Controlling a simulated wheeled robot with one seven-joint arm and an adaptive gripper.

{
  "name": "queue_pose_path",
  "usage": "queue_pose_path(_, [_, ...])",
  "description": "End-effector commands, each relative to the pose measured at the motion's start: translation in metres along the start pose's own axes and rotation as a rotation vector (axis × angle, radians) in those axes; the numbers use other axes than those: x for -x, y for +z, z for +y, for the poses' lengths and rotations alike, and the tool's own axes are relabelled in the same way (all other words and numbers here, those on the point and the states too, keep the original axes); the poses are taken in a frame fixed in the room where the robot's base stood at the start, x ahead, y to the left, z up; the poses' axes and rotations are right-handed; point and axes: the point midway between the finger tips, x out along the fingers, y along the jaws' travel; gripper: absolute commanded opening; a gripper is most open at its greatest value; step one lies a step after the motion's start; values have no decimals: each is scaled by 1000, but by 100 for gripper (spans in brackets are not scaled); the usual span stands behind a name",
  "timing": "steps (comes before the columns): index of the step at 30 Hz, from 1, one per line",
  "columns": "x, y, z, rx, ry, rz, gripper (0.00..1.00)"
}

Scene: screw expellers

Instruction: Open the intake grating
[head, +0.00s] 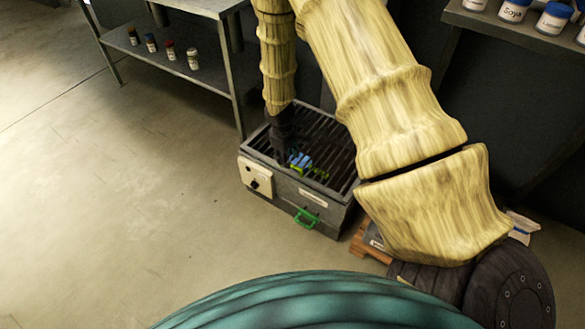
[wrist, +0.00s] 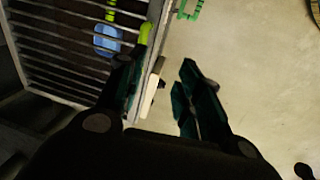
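The intake grating (head: 335,135) is a set of dark parallel bars on top of a grey box (head: 318,212). It looks closed and flat. In the wrist view the grating (wrist: 50,45) fills the upper left. A blue piece (head: 300,160) and a yellow-green piece (head: 319,172) show at the grating; both also show in the wrist view, blue (wrist: 108,40) and yellow-green (wrist: 145,33). My gripper (head: 284,150) is over the grating's left part. In the wrist view my gripper (wrist: 160,80) is open and empty, its fingers apart near the box's edge. Contact cannot be told.
A green handle (head: 307,217) is on the box's front, and a white panel with a knob (head: 258,179) on its left side. A metal shelf table (head: 170,65) with small jars stands behind left. A wooden pallet (head: 368,245) lies to the right. The floor at left is clear.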

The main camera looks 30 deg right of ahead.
Motion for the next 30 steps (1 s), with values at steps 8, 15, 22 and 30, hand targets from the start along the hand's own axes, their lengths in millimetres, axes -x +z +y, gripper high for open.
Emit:
queue_pose_path(8, [-2, -13, 29, 22, 44, -10, 35])
queue_pose_path(15, [-34, -12, 30, 22, 43, -10, 35])
queue_pose_path(22, [-71, -11, 31, 22, 43, -11, 35])
queue_pose_path(30, [-99, -11, 32, 22, 42, -9, 35])
